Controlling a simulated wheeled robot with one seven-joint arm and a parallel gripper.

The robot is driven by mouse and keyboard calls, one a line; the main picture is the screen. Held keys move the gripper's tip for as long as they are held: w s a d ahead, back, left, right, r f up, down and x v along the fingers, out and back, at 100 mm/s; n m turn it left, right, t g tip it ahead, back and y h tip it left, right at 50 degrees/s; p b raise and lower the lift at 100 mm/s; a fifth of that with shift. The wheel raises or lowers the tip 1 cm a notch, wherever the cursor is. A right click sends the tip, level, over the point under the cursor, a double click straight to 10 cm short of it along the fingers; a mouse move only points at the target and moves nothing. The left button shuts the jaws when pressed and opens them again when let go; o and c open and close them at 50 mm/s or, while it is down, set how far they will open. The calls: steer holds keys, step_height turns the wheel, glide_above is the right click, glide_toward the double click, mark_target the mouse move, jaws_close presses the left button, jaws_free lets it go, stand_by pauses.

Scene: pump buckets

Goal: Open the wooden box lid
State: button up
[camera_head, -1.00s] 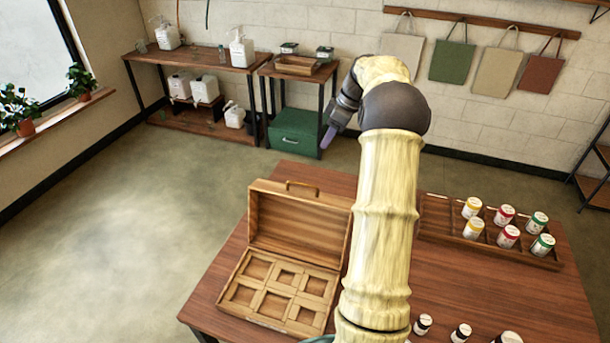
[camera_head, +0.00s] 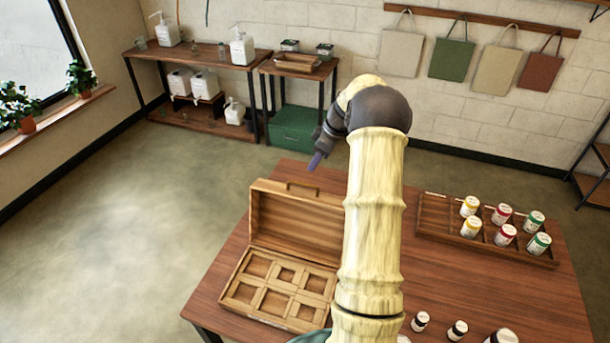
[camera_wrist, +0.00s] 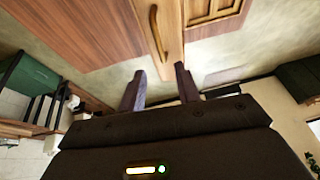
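The wooden box (camera_head: 272,315) stands on the table with its lid (camera_head: 297,222) raised, leaning back. Its compartment tray faces up, and a handle (camera_head: 302,187) sits on the lid's top edge. In the wrist view, the lid's outer face (camera_wrist: 174,55) and handle (camera_wrist: 157,33) lie just beyond my gripper (camera_wrist: 160,82), whose fingers are apart with nothing between them. In the head view, my gripper (camera_head: 316,160) is above and behind the lid, apart from it. My arm hides part of the box's right side.
A wooden rack (camera_head: 433,225) with several paint jars stands on the table's right side. Small bottles (camera_head: 420,321) stand at the front right. A green crate (camera_head: 292,127) is under the back bench. Open floor lies left of the table.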

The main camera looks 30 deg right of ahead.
steer(key=p+x, duration=0.2)
steer(key=x, duration=0.6)
steer(key=shift+w+f+p, duration=0.1)
steer(key=shift+f+p, duration=0.1)
steer(key=shift+p, duration=0.15)
jaws_close()
